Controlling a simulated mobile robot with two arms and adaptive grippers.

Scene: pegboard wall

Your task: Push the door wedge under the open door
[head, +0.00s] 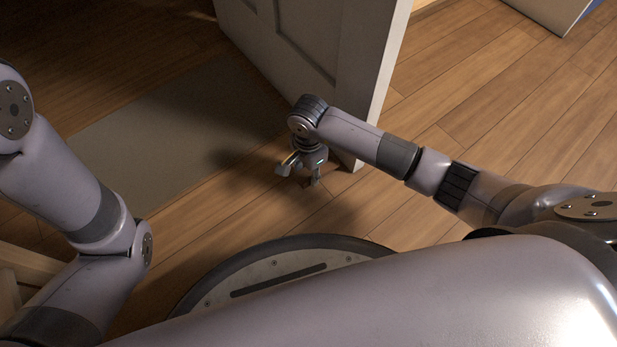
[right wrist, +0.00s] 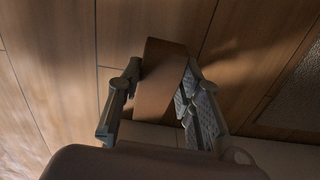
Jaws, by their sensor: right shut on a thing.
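The white panelled door (head: 300,45) stands open in the head view, its near bottom corner low beside my right gripper (head: 301,174). That gripper points down close to the floor. In the right wrist view, my right gripper (right wrist: 162,82) has its two fingers on either side of a brown block-like door wedge (right wrist: 163,62) and is shut on it. The wedge's far end sticks out past the fingertips over the wooden floor. In the head view the wedge is mostly hidden by the gripper, and I cannot tell whether it touches the door. My left gripper is out of the picture.
A grey mat (head: 150,130) lies on the floor left of the door. Bare wooden floor (head: 470,90) is clear to the right. A pale piece of furniture (head: 548,10) stands at the top right. A wooden object (head: 22,265) is at the lower left, partly behind my left arm.

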